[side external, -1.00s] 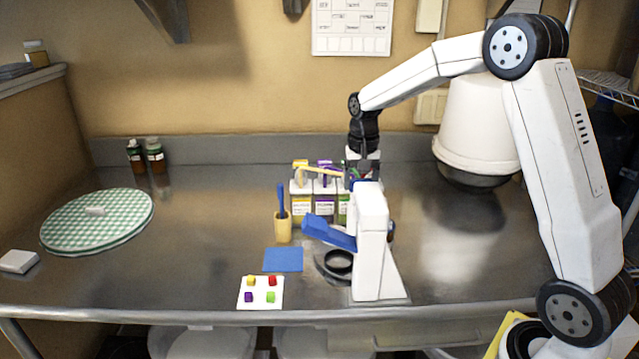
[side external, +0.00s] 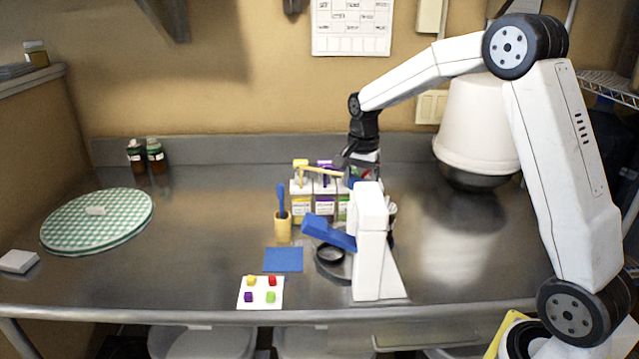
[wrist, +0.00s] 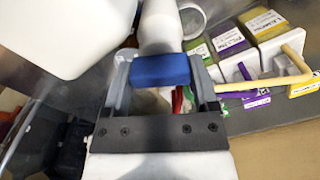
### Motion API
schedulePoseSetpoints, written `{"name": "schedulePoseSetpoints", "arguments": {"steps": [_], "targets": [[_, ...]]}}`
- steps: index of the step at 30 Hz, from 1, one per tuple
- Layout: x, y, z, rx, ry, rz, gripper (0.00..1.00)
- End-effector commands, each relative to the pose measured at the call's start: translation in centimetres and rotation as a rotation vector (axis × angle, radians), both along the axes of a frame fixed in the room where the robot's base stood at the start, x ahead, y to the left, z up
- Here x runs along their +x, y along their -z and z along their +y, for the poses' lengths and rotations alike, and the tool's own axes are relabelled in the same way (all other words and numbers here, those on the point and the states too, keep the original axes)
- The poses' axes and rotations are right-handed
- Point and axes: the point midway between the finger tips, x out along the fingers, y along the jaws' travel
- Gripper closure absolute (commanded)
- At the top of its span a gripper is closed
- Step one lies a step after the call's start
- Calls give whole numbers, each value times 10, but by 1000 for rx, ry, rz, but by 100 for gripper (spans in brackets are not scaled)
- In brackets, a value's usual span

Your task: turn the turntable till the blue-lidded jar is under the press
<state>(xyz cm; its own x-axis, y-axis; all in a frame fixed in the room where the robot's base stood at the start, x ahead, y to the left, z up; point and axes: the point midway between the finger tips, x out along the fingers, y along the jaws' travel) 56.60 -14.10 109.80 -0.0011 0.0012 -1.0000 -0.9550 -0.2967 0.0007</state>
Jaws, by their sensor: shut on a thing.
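The press has a white column (side external: 370,250) and a blue lever (side external: 329,233) pointing left. The dark turntable (side external: 323,270) shows only partly at its foot, with a dark ring-shaped piece (side external: 330,253) below the lever. A pale, cup-like thing (side external: 392,213) shows just right of the column. My gripper (wrist: 160,85) is shut on a blue, rounded, block-like piece (wrist: 160,69); I cannot tell whether it is the jar's lid or a handle. In the side view my gripper (side external: 360,172) is behind the press, its fingertips mostly hidden. No blue-lidded jar is clearly visible.
A rack of labelled boxes (side external: 315,203) stands close behind the press, with a yellow bar across it. A yellow cup (side external: 283,227) with a blue tool, a blue mat (side external: 283,260) and a white card (side external: 261,292) with coloured cubes lie left.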

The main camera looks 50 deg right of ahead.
Motion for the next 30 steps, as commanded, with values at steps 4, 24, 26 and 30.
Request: {"name": "schedulePoseSetpoints", "arguments": {"steps": [4, 24, 26, 30], "targets": [[2, -3, -2, -7, 73, -9, 100], [2, -3, -2, -6, 293, -11, 100], [2, -3, -2, -6, 298, -11, 100], [2, -3, -2, -6, 302, -11, 100]]}}
